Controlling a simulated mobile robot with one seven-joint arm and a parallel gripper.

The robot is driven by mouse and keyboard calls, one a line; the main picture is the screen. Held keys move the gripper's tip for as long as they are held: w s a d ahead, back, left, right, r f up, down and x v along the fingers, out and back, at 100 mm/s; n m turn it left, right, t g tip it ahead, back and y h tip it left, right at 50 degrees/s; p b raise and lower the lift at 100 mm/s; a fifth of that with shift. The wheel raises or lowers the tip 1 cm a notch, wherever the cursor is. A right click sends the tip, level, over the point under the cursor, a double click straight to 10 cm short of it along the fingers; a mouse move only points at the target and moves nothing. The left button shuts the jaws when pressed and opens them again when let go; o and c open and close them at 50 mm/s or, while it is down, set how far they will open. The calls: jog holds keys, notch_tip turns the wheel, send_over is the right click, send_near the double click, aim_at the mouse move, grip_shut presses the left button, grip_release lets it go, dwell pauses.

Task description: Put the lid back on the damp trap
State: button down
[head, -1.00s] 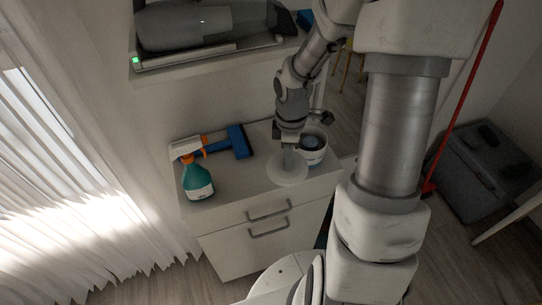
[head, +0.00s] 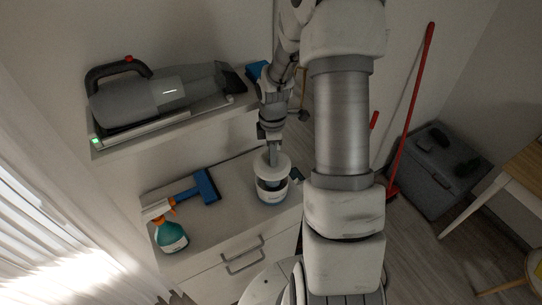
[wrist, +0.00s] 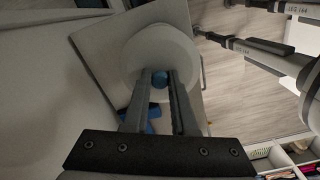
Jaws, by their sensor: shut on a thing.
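The damp trap (head: 271,195) is a white tub with a dark, bluish inside. It stands upright near the right end of the cabinet top. The lid (head: 271,163) is a pale round disc, which also fills the upper middle of the wrist view (wrist: 145,50). My gripper (head: 272,154) is shut on the lid and holds it above the tub, with a dark gap between them at the front. The lid hides the tub there.
A handheld vacuum (head: 165,98) is on the shelf above. A red-handled pole (head: 410,110) and grey box (head: 433,165) stand right. The cabinet top's front middle is clear.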

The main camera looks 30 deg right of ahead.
jog(key=shift+f+b, duration=2.4)
jog(key=shift+f, duration=0.8)
jog(key=shift+f, duration=0.15)
jog(key=shift+c, duration=0.8)
grip_release()
jog(key=shift+r+p, duration=2.7)
jog(key=shift+r, duration=0.85)
